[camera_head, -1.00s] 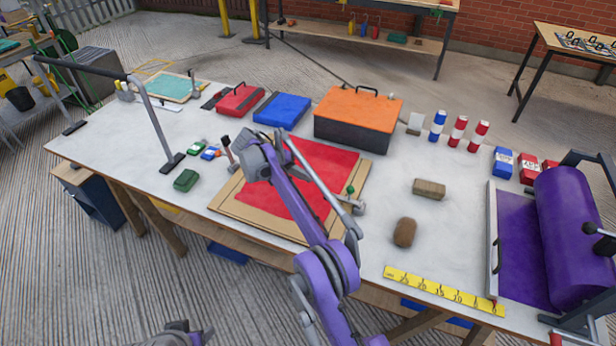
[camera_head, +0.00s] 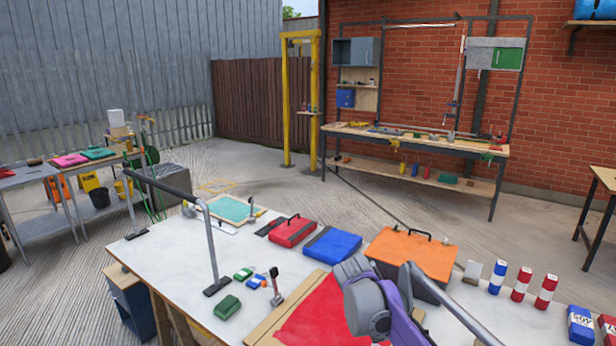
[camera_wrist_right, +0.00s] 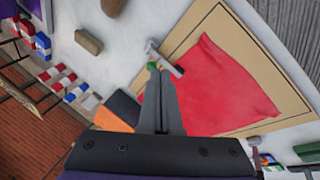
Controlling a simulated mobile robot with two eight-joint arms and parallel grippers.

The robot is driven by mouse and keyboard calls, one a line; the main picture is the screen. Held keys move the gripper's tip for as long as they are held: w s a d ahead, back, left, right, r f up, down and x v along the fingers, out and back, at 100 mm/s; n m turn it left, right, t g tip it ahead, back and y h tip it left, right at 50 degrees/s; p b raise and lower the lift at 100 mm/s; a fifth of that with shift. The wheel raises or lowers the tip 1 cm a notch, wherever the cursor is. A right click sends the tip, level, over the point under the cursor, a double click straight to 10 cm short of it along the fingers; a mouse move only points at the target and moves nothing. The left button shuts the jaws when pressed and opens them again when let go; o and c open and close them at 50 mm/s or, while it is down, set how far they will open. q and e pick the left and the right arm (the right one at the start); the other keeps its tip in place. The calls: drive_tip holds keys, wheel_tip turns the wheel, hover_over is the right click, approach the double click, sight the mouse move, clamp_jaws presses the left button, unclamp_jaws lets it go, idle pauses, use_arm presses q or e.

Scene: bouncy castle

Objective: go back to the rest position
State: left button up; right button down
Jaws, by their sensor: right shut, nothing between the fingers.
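My right arm, purple and grey, reaches up from the lower right in the head view, over the table. My right gripper (camera_wrist_right: 161,128) shows in the right wrist view with its two fingers together and nothing between them. Behind it in that view lie a red sheet (camera_wrist_right: 225,85) and the tan board (camera_wrist_right: 262,72) under it. The red sheet also shows in the head view (camera_head: 312,315), partly hidden by my arm. My left gripper is not in view.
The white table (camera_head: 185,255) holds a red case (camera_head: 292,231), a blue case (camera_head: 332,243), an orange toolbox (camera_head: 420,255), a grey bent-tube stand (camera_head: 212,250) and striped cans (camera_head: 521,284). A workbench (camera_head: 420,142) stands by the brick wall, with open floor between.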

drive_tip(key=s+f+t+y, duration=0.1)
drive_tip(key=s+f, duration=0.3)
drive_tip(key=s, duration=1.1)
drive_tip(key=s+f+t+y, duration=0.2)
drive_tip(key=s+f+y, duration=0.1)
drive_tip(key=s, duration=1.1)
drive_tip(key=shift+s+f+n+t+y, duration=0.3)
drive_tip(key=shift+s+f, duration=0.05)
drive_tip(key=shift+f, duration=0.1)
drive_tip(key=shift+d, duration=0.15)
